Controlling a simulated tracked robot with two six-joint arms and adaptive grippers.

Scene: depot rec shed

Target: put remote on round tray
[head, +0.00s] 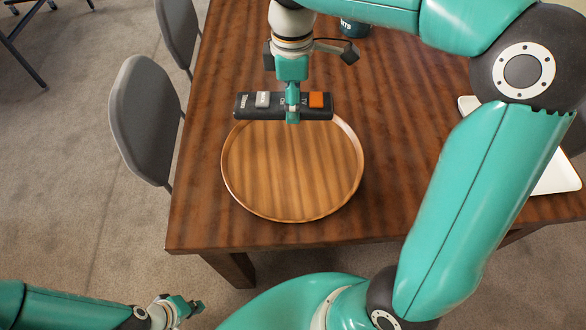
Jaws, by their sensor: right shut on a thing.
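The remote (262,101) is a dark bar with an orange button and a grey button. My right gripper (292,113) is shut on the middle of it and holds it level, over the far rim of the round tray in this view. The round tray (293,214) is wooden with a thin raised rim, lies on the table near its front edge, and is empty where I can see it. I cannot tell the exact height of the remote above it. My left gripper (192,308) is low at the bottom left, off the table; its fingers are too small to read.
The brown wooden table (210,225) has bare room left and right of the tray. A white tray (556,178) is at the right, partly behind my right arm. A dark teal container (353,28) stands at the back. Grey chairs (146,120) stand along the left side.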

